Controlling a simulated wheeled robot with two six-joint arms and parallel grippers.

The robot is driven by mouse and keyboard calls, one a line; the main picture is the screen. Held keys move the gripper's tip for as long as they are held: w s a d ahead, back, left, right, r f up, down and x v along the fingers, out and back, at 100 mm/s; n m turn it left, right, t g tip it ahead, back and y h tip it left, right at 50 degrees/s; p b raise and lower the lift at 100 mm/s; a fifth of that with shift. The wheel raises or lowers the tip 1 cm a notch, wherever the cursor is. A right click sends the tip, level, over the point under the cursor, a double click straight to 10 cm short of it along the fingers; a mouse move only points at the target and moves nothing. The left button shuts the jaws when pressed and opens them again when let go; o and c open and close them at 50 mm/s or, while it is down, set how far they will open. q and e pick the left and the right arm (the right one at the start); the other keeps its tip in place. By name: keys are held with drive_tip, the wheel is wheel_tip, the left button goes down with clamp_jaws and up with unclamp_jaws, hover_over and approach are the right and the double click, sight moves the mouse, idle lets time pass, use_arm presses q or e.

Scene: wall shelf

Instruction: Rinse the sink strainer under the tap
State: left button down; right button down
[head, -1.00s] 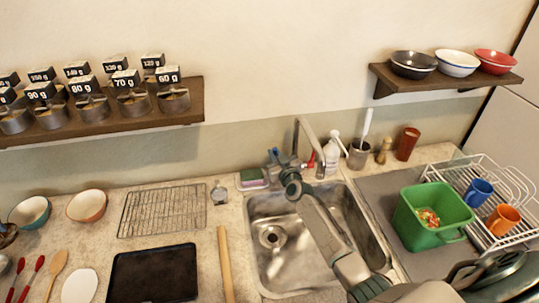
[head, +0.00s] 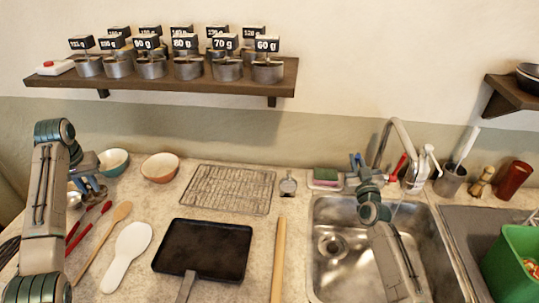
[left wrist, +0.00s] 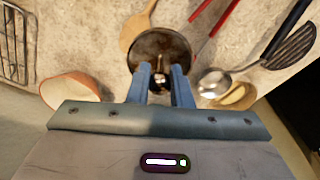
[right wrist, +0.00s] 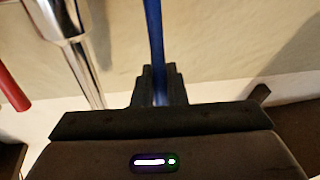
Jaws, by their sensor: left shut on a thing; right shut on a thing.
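My left gripper (left wrist: 160,92) is shut on the small knob of a round, dark metal strainer (left wrist: 158,48) in the left wrist view. In the head view, my left gripper (head: 92,188) hangs over the counter's left side, and the strainer is hard to make out there. My right gripper (right wrist: 157,98) is shut on a thin blue handle (right wrist: 153,30) beside the chrome tap (right wrist: 83,70). In the head view, the tap (head: 396,128) stands behind the steel sink (head: 335,282), with a red handle (head: 398,166) on its right. I cannot tell whether water runs.
A black tray (head: 203,250), a wire rack (head: 230,190) and a rolling pin (head: 279,260) lie left of the sink. Bowls (head: 160,167) and utensils (head: 127,257) lie near my left arm. A wall shelf (head: 200,83) holds labelled metal cups. A green tub (head: 510,262) stands right.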

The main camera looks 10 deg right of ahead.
drive_tip(key=c, duration=1.5)
unclamp_jaws()
drive_tip(key=shift+c, duration=0.2)
